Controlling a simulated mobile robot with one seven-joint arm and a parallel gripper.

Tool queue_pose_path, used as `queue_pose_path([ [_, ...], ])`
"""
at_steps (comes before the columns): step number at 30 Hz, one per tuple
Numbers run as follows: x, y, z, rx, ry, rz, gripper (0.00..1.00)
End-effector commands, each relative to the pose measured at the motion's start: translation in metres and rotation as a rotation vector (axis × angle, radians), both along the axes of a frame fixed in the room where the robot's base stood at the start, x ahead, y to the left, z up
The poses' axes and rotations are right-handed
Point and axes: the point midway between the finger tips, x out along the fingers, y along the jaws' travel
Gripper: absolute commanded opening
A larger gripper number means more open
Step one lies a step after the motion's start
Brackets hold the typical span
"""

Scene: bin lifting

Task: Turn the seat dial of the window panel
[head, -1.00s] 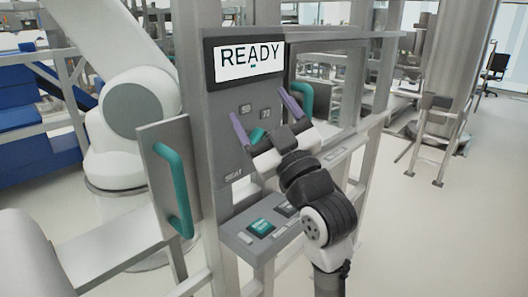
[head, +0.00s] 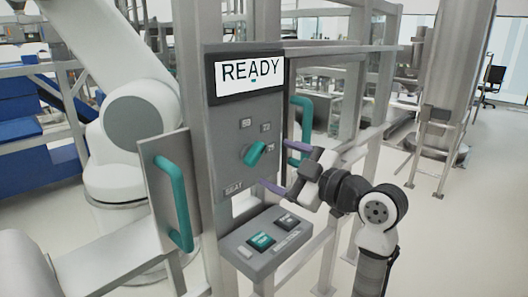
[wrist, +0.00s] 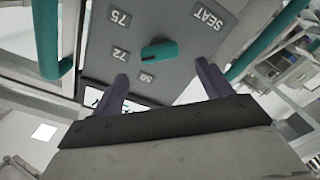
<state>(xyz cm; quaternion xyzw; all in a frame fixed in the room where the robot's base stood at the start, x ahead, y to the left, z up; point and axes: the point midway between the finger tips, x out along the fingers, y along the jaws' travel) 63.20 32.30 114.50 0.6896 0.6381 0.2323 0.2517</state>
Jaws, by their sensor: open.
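The seat dial is a teal knob (head: 255,153) on the grey window panel (head: 228,130), above the SEAT label. In the wrist view the dial (wrist: 160,51) lies ahead, between and beyond the two fingers, with marks 50, 72 and 75 beside it. My gripper (head: 278,167) is open and empty, to the right of the dial and apart from it. In the wrist view its purple fingers (wrist: 160,85) stand apart, with the dial beyond their tips.
A screen (head: 250,75) reading READY sits above the dial. Teal handles stand left (head: 173,200) and right (head: 300,130) of the panel. A ledge with buttons (head: 262,241) juts out below. A white robot arm (head: 140,125) stands behind left.

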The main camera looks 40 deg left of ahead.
Motion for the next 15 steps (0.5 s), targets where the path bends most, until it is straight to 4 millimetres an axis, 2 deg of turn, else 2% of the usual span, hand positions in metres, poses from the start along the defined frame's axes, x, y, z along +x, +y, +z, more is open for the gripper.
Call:
queue_pose_path([
  [1,0.0,0.012,0.003,-0.002,0.003,0.004,0.78],
  [6,0.002,0.039,0.002,0.0,0.002,0.002,0.78],
  [10,0.004,0.05,0.0,0.0,0.003,0.001,0.78],
  [15,0.004,0.055,0.0,0.0,0.001,-0.001,0.78],
])
